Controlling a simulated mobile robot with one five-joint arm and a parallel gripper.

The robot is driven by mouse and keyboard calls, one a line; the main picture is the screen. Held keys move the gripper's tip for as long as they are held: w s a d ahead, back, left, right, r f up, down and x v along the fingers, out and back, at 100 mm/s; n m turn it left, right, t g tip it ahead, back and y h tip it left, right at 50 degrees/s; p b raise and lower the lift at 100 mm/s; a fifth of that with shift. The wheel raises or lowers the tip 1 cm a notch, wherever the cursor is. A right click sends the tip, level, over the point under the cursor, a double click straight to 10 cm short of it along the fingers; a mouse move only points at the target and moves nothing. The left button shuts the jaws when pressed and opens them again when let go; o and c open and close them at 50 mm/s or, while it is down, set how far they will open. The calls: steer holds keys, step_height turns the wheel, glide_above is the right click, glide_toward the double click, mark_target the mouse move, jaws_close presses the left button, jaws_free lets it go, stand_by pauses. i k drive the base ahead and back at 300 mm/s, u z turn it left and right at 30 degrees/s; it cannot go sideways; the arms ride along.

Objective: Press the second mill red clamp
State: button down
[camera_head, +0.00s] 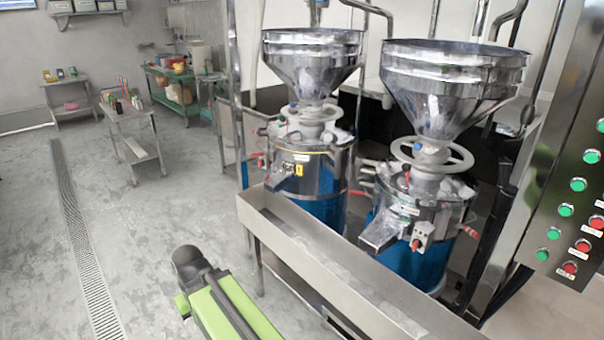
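Two grain mills with steel hoppers and blue lower bodies stand side by side. The left mill (305,175) has red-tipped parts on its left side, one of them a red clamp (260,161). The right mill (432,212) is nearer. It has a red clamp handle (469,231) on its right side and red-tipped parts on its left side. A small switch box with a red knob (416,244) sits on its front. My green arm shows at the bottom, in front of the trough and apart from both mills. My gripper's fingers are not in view.
A long steel trough (335,275) runs in front of the mills. A steel control panel (570,170) with green and red buttons stands at the right. Tables (130,115) stand at the back left. The floor at left is clear, with a drain grate (80,235).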

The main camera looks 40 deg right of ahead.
mark_target(350, 191)
steer(key=z, duration=0.1)
steer(key=i, duration=1.5)
steer(key=z, duration=0.45)
